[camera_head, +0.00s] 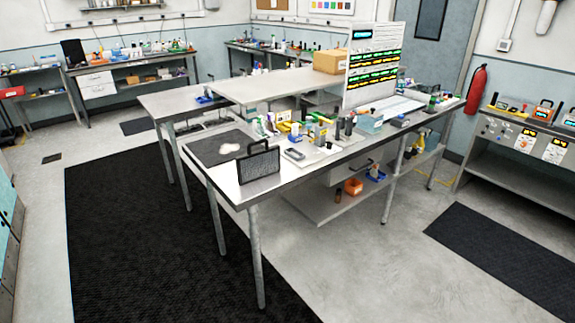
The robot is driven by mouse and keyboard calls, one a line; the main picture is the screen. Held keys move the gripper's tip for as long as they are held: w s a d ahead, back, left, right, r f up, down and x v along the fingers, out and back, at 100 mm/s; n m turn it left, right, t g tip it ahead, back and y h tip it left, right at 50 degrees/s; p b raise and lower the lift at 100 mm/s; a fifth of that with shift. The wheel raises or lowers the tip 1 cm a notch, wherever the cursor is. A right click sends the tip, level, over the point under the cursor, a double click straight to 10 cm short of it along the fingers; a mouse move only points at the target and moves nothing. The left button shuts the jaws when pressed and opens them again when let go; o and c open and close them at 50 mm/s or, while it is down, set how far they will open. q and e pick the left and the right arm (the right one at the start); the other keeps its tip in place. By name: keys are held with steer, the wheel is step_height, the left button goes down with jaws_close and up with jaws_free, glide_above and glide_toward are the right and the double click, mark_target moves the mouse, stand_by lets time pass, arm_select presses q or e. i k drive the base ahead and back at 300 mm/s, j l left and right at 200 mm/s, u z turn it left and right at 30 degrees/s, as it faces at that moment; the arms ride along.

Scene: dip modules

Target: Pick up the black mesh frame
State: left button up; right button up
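The black mesh frame (259,166) stands upright near the front left corner of the workbench (233,190). It has a dark mesh panel and a loop handle on top. Its base rests on the light bench top, close to the front edge. Neither of my grippers shows in the head view, and nothing holds the frame.
Behind the frame lies a dark mat (212,150) with a pale patch. To its right are a small grey device (294,154) and several bottles and small items. A raised shelf (260,88) carries a cardboard box (330,61). Open floor with a black mat (130,230) lies in front.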

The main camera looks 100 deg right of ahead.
mark_target(250, 167)
steer(key=z, duration=3.35)
steer(key=i, duration=0.1)
